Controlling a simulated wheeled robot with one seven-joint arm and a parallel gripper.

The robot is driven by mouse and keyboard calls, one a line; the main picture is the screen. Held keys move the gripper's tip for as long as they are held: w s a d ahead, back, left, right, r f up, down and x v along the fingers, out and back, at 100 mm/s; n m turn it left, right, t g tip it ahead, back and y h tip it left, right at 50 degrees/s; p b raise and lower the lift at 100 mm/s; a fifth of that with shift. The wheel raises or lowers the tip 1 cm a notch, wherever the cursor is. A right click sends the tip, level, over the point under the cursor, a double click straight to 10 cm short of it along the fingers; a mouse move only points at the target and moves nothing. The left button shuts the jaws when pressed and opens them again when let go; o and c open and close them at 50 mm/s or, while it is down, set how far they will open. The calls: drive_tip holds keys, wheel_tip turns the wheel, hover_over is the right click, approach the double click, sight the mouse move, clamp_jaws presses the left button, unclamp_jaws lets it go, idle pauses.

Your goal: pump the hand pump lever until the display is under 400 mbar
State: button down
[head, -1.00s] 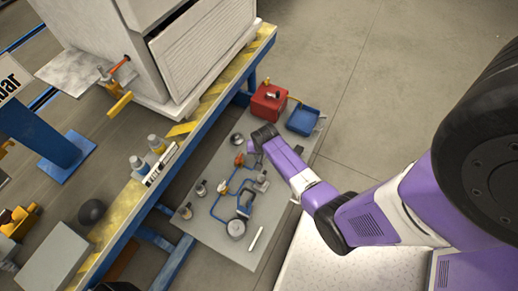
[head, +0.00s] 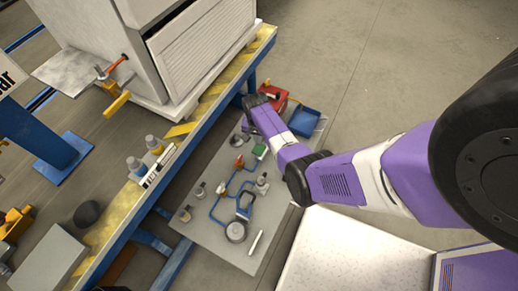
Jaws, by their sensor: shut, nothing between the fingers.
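A grey board (head: 205,234) carries blue tubing (head: 219,212) with several small fittings, a round gauge-like part (head: 236,231), an orange-red part (head: 239,161) and a green part (head: 259,150). I cannot tell which of these is the hand pump lever. My gripper (head: 246,127) is at the far end of my arm, above the back of the board beyond the green part. It is small and mostly hidden by my wrist, shut and empty. A white display panel (head: 9,82) is cut off at the left edge. Only "ar" shows, and no number is visible.
A yellow-edged bench (head: 119,222) with bottles (head: 154,144) and a large grey cabinet (head: 105,45) borders the left. Floor at upper right is clear.

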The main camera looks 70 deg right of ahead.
sight(258, 151)
drive_tip(key=shift+w+d+f+b, duration=0.1)
drive_tip(key=shift+d+f+b, duration=0.05)
drive_tip(key=shift+f+b, duration=1.55)
drive_tip(key=shift+d+f+b, duration=0.15)
drive_tip(key=shift+f+b, duration=1.4)
drive_tip(key=shift+f, duration=0.1)
wheel_tip(258, 151, down, 4)
drive_tip(key=b, duration=0.3)
drive_tip(key=shift+f+b, duration=0.2)
drive_tip(key=shift+b, duration=0.2)
drive_tip(key=shift+a+r+p, duration=0.1)
drive_tip(key=shift+r+p, duration=0.2)
drive_tip(key=shift+p, duration=0.1)
drive_tip(key=a+p, duration=0.1)
drive_tip(key=a, duration=0.1)
drive_tip(key=p, duration=0.1)
drive_tip(key=shift+s+a+r+p, duration=0.3)
drive_tip(key=shift+s+a+r, duration=0.05)
drive_tip(key=shift+a, duration=0.05)
wheel_tip(258, 151, up, 8)
drive_tip(key=p, duration=0.3)
drive_tip(key=shift+a, duration=0.35)
